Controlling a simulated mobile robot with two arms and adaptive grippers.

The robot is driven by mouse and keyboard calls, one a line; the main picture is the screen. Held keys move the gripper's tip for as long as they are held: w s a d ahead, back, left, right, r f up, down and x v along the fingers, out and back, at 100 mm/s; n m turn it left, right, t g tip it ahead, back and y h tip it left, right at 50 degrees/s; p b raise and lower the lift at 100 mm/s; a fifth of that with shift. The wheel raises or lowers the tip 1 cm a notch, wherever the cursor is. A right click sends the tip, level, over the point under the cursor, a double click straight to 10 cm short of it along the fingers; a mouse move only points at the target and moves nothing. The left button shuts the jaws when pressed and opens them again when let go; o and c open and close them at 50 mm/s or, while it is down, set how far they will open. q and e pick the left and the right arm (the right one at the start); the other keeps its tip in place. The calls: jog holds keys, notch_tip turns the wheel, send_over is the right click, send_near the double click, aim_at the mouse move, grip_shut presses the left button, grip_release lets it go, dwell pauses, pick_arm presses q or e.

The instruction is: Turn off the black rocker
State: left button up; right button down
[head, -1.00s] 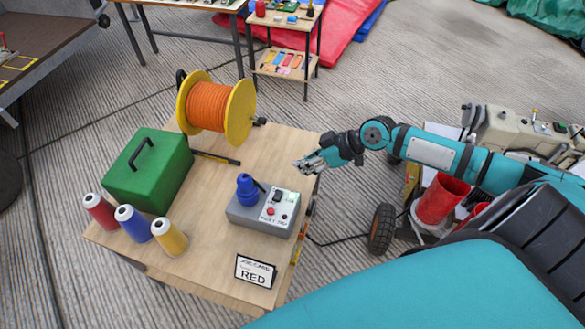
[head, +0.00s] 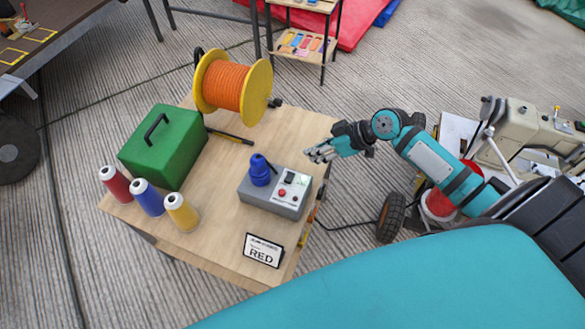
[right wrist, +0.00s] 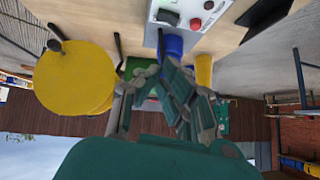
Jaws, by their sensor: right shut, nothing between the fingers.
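The grey control box (head: 272,200) stands on the wooden table, with a blue plug (head: 260,171) at its left. Its light top panel carries the black rocker (head: 290,178) and a red button (head: 282,193). The rocker also shows as a dark piece in the right wrist view (right wrist: 168,17), near the top; its position is too small to read. My right gripper (head: 309,155) is shut and empty, in the air behind and slightly right of the box, apart from it. In the right wrist view its fingers (right wrist: 172,95) lie below the box. My left gripper is not in view.
A yellow reel of orange cord (head: 235,86) and a green case (head: 170,140) stand on the table (head: 215,240). Red, blue and yellow spools (head: 182,213) stand at its left. A card reading RED (head: 262,251) stands at the front edge. A sewing machine (head: 520,125) is at right.

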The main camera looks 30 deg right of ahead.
send_over(292, 177)
jog(key=f, duration=0.3)
jog(key=d+f, duration=0.1)
jog(key=f, duration=0.1)
jog(key=shift+w+p, duration=0.1)
jog(key=shift+p, duration=0.3)
jog(key=f, duration=0.3)
jog(key=shift+a+f, duration=0.3)
jog(key=shift+a, duration=0.1)
jog(key=shift+f, duration=0.55)
jog(key=shift+s+a+f+h, duration=0.15)
jog(key=shift+s+f+h, duration=0.05)
jog(key=shift+f+h, duration=0.1)
jog(key=shift+w, duration=0.1)
jog(key=shift+w+d+f+b, duration=0.15)
jog(key=shift+w+d+b, duration=0.2)
jog(key=shift+d+b, duration=0.3)
